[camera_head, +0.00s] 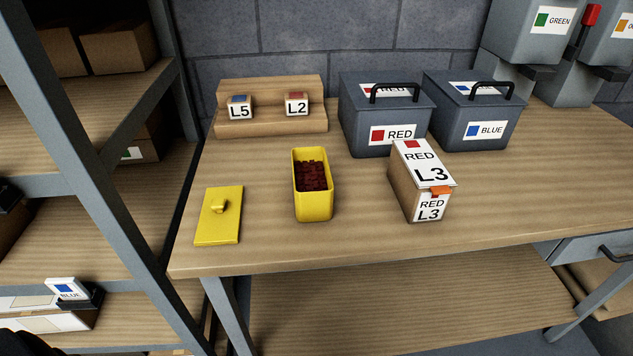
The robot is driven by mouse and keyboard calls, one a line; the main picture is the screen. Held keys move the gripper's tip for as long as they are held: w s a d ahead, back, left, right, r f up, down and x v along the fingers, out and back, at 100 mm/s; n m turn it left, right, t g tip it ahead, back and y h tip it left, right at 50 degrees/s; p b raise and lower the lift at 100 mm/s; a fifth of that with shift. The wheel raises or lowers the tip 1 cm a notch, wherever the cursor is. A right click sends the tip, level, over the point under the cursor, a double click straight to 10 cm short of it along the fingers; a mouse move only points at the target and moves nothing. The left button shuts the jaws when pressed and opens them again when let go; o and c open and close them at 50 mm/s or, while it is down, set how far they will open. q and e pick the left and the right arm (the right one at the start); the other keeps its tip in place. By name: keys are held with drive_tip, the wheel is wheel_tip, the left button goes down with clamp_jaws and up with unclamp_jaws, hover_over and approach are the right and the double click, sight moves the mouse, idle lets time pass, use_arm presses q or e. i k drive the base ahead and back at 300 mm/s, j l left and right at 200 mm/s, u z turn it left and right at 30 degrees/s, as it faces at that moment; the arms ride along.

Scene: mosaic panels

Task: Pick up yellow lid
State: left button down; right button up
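The yellow lid (221,222) lies flat on the wooden table near its front left corner, with its small knob handle facing up. The open yellow container (314,206) stands to the right of the lid, apart from it, and holds dark red pieces (311,176). Neither of my grippers can be made out in the head view. Nothing touches or covers the lid.
A RED L3 box (405,193) stands right of the container. Grey RED (360,146) and BLUE (465,130) bins and a wooden stand (264,125) with L5 and L2 tags are behind. A shelf rack (100,165) stands left. The table (360,240) is clear in front.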

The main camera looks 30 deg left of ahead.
sight(219, 223)
drive_tip(key=j+u, duration=0.2)
drive_tip(key=u, duration=0.2)
drive_tip(key=j+u, duration=0.2)
drive_tip(key=u, duration=0.15)
drive_tip(key=j+u, duration=0.15)
drive_tip(key=u, duration=0.25)
